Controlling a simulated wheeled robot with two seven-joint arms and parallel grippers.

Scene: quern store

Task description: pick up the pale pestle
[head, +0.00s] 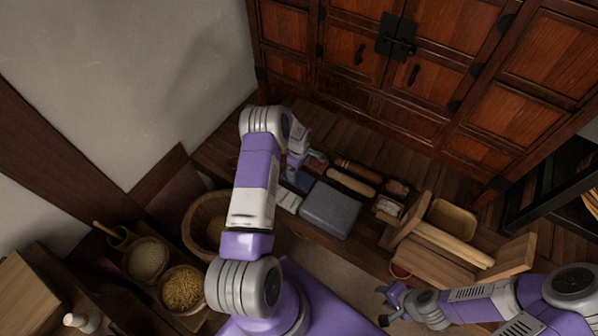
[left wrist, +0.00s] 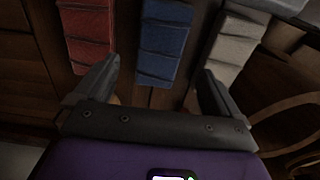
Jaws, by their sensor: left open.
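The pale pestle seems to be the light wooden rod (head: 351,182) lying beside a darker red-brown rod (head: 358,170) in the head view. My left gripper (head: 297,160) is to the left of it and apart from it. In the left wrist view my left gripper (left wrist: 155,95) is open and empty, with its fingers on either side of the lower end of a blue folded piece (left wrist: 165,45). A red piece (left wrist: 90,35) and a pale grey piece (left wrist: 237,45) flank it. No pestle shows in that view. My right gripper (head: 383,305) is open and empty at lower right.
A grey slab (head: 329,209) lies just below the pale rod. A wooden stand with a long pale roller (head: 453,244) is to the right. A wooden bowl (head: 191,222) and grain containers stand at lower left. A tall wooden cabinet (head: 420,75) closes off the back.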

